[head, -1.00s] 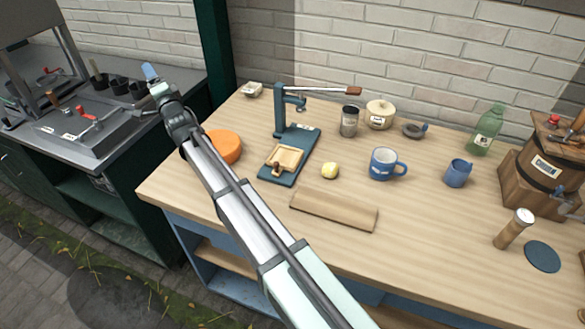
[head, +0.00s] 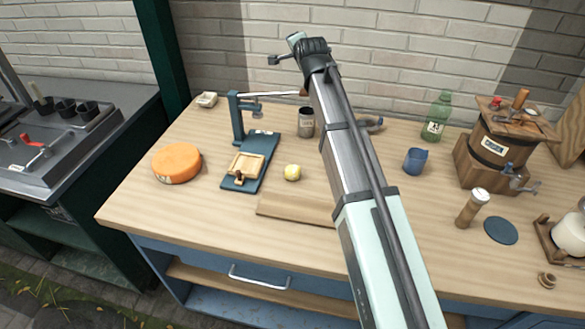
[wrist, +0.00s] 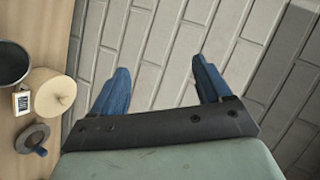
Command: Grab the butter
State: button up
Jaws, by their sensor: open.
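No thing in view is plainly marked as butter. A small pale yellow lump (head: 292,172) lies on the table near the press and could be it. A pale block or dish with a dark label (head: 207,99) sits at the table's back left corner. A rounded cream-coloured thing (head: 573,236) stands in a wooden holder at the right edge, partly cut off. My gripper (wrist: 160,70) is open and empty, its blue fingers apart in front of the brick wall. In the head view my arm reaches up over the table, with its end (head: 298,45) high near the wall.
A blue press (head: 250,150), orange wheel (head: 177,163), wooden board (head: 290,208) and grey can (head: 306,122) stand left of my arm. A blue cup (head: 415,160), green bottle (head: 437,116) and wooden churn (head: 490,150) stand right. A cream pot (wrist: 52,92) shows in the wrist view.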

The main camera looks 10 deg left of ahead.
jog(key=s+d+f+g+h, duration=0.2)
jog(key=d+f+h, duration=0.15)
jog(key=d, duration=0.95)
jog(key=m+g+y, duration=0.3)
jog(key=m+g, duration=0.7)
send_near(294, 169)
jog(key=shift+h, duration=0.25)
jog(key=shift+x, duration=5.1)
jog(key=shift+w+a+r, duration=0.1)
jog(key=c, duration=1.1)
jog(key=shift+r, duration=0.15)
